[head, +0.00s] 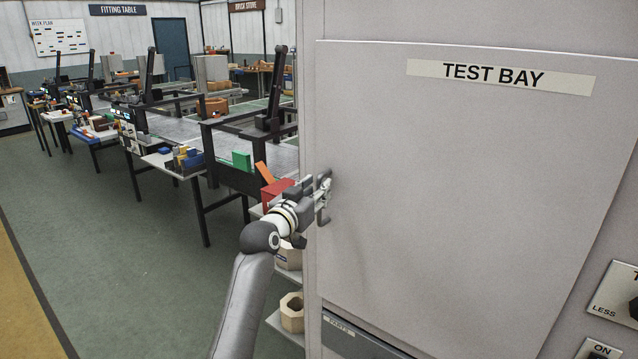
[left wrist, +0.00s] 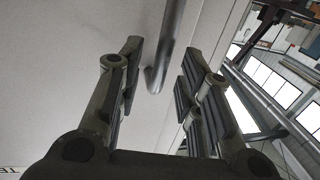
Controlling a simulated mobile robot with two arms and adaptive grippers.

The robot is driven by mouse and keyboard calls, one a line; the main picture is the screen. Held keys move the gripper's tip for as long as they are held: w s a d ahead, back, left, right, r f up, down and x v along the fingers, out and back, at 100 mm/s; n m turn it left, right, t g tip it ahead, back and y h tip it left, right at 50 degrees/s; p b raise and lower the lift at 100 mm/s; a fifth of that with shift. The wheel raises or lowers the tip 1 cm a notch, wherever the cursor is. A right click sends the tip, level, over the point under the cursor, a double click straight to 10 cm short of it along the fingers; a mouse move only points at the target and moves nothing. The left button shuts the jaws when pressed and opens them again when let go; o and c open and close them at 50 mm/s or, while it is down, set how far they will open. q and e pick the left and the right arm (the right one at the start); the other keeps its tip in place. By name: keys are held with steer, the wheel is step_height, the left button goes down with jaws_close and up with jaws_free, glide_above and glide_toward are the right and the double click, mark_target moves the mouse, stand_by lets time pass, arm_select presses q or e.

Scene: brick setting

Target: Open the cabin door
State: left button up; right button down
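The cabin door (head: 450,190) is a large light grey panel with a "TEST BAY" label, and it looks closed. Its metal bar handle (head: 323,205) is near the door's left edge. My left gripper (head: 318,186) reaches in from the left at the handle. In the left wrist view, the two fingers of my left gripper (left wrist: 160,62) stand apart, with the curved end of the handle (left wrist: 168,50) showing between their tips. I cannot tell whether a finger touches the bar. My right gripper is not in view.
Shelves with a red box (head: 276,192) and hollow blocks (head: 291,312) stand just left of the cabin. Long work tables (head: 180,135) with bricks run along the left. The green floor (head: 120,270) in front is clear. Control panels (head: 612,295) are at the lower right.

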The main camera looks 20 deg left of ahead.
arm_select(q)
steer(key=shift+w+d, duration=0.15)
steer(key=shift+w, duration=0.95)
jaws_close()
